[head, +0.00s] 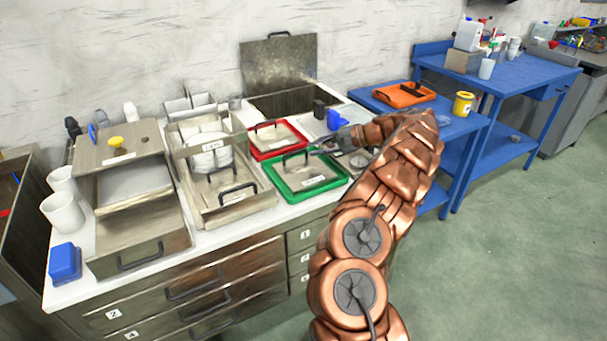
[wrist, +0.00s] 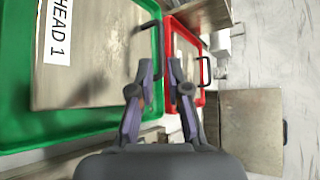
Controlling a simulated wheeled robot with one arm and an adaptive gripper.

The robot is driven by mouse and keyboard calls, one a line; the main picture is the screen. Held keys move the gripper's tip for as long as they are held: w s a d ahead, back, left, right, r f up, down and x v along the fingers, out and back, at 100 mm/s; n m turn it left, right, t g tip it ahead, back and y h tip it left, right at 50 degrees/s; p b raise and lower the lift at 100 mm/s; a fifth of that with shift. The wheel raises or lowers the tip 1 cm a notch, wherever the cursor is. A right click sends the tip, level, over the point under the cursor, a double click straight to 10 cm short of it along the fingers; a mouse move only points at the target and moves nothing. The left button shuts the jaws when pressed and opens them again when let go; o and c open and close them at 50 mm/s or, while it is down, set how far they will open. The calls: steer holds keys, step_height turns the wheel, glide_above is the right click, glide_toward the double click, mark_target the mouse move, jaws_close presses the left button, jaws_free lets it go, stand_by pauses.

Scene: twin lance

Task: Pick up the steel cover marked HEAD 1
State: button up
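The steel cover marked HEAD 1 (wrist: 100,60) is a flat plate with a white label, lying in a green tray (wrist: 18,65). In the head view the cover (head: 318,176) lies in the green tray (head: 276,180) on the counter. Its black handle (wrist: 157,38) stands up along the edge facing my gripper. My gripper (wrist: 161,66) is open, its two fingers apart, with the handle's end near the left finger. Whether the handle is between the fingers or beyond them I cannot tell. In the head view the gripper (head: 322,149) is small, over the tray's back edge.
A red tray (head: 254,153) with another handled steel cover sits just behind the green one. A steel box with white plates (head: 209,155) stands left. An open steel basin (head: 282,101) is behind. A blue table (head: 455,128) with an orange tray stands right.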

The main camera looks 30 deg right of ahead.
mark_target(297, 152)
steer(key=shift+p+x, duration=0.7)
steer(key=shift+x, duration=3.1)
jaws_close()
